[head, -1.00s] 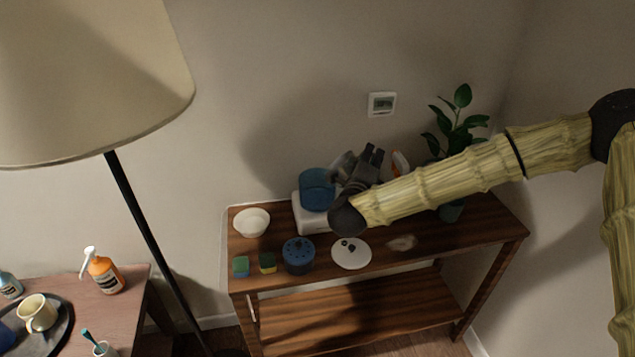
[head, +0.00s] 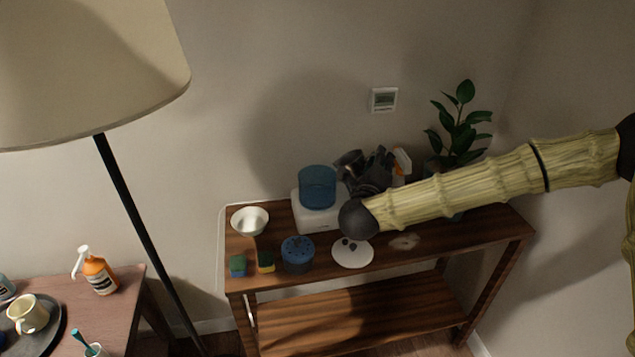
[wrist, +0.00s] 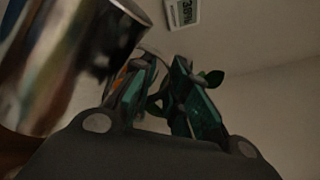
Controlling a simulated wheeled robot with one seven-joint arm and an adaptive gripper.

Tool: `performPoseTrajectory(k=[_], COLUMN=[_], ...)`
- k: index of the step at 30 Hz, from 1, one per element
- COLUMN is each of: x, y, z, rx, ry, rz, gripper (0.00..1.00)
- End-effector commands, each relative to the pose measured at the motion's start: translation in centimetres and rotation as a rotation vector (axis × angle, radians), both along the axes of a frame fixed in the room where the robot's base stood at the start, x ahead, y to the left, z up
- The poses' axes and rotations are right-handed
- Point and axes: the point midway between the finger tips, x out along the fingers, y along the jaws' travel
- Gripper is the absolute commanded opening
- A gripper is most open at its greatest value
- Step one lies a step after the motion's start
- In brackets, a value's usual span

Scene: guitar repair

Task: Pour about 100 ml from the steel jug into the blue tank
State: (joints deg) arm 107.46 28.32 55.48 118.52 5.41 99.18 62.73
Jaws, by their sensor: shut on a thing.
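The blue tank (head: 317,188) is a see-through cylinder on a white base (head: 316,217) on the wooden console table. Its liquid level cannot be made out. The steel jug (head: 348,163) shows small and dark just right of the tank, at about the height of its rim. In the wrist view the shiny jug (wrist: 65,60) fills the upper left. My gripper (head: 379,165) is right of the jug; its fingers also show in the wrist view (wrist: 157,88), shut on the jug, apparently at its handle. I see no stream, and the jug's exact tilt is unclear.
A white bowl (head: 250,220), sponges (head: 266,262), a blue perforated pot (head: 298,254) and a white lid (head: 352,254) sit around the tank. Behind my arm are an orange-and-white spray bottle (head: 402,163) and a plant (head: 460,125). A lamp (head: 90,70) stands at left.

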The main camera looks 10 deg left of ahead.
Motion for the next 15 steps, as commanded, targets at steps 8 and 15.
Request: performPoseTrajectory(k=[8,15], x=[-0.3,-0.5], y=[-1.7,-3.0], z=[-1.2,-1.8], rx=[0.121,0.233], ry=[-0.026,-0.051], rz=[-0.003,-0.005], gripper=[0.00,0.00])
